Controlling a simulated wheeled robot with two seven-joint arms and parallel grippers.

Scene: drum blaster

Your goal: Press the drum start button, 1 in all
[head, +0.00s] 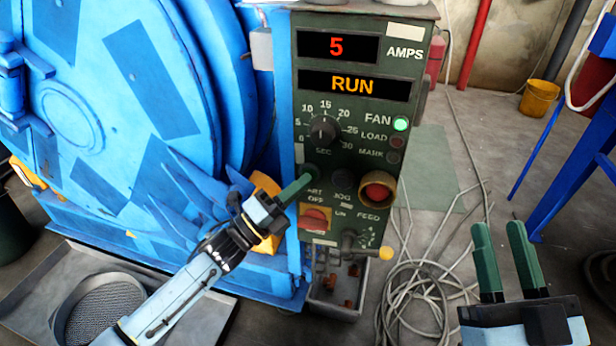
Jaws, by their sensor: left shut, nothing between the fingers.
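The dark green control panel (350,95) stands upright in the middle, beside the blue drum machine (100,90). Its displays read "5" AMPS and "RUN", and the FAN lamp (400,124) glows green. The start button (311,171) is a dark round button at the panel's lower left, its label partly covered. My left gripper (304,182) is shut and empty, its green fingertips at the button's lower edge; I cannot tell whether they touch it. My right gripper (503,230) is open and empty at the lower right, away from the panel.
The panel also bears a dial (323,130), a black JOG button (343,181), a red button (377,191) in a brass ring and a red-orange switch (314,219). Loose grey cable (425,300) lies on the floor. A yellow bucket (539,98) stands at the back right.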

